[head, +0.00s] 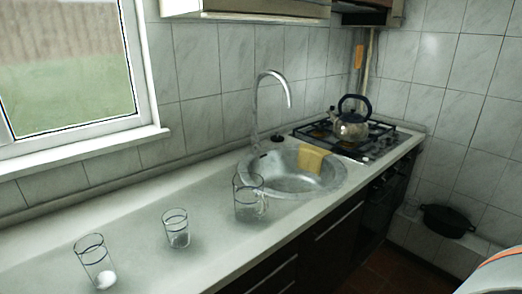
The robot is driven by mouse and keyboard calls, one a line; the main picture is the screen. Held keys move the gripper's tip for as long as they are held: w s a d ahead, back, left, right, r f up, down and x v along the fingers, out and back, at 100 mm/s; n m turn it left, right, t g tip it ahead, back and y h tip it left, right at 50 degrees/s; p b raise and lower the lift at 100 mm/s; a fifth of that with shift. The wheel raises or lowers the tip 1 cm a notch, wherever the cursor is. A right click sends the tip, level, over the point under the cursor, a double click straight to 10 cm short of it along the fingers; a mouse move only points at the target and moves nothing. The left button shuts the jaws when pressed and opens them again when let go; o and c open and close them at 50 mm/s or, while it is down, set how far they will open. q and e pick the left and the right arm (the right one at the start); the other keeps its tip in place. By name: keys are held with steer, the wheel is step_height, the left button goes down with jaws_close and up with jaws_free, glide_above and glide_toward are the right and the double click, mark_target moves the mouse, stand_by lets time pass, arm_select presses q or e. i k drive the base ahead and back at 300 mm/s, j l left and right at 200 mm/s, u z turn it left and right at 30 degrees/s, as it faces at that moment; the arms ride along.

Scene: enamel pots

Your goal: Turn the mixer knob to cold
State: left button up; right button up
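The mixer is a tall chrome tap with a curved spout (272,76), standing behind the round metal sink (335,182) near the tiled wall. Its base is thin and pale against the tiles. A small dark round piece (277,138) sits on the counter just right of the tap's base; I cannot tell if it is the mixer knob. No knob setting can be read at this size. Neither of my grippers is in view.
Three clear glasses (176,229) stand along the counter (130,222), the largest by the sink's front left rim. A yellow cloth (312,157) hangs at the sink's edge. A kettle (350,126) stands on the gas hob (385,143). A black pot (447,221) is low at right.

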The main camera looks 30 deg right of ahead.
mark_target(256, 148)
steer(key=l, duration=0.65)
steer(key=i+l, duration=0.15)
steer(key=l, duration=1.1)
steer(key=i+z, duration=0.05)
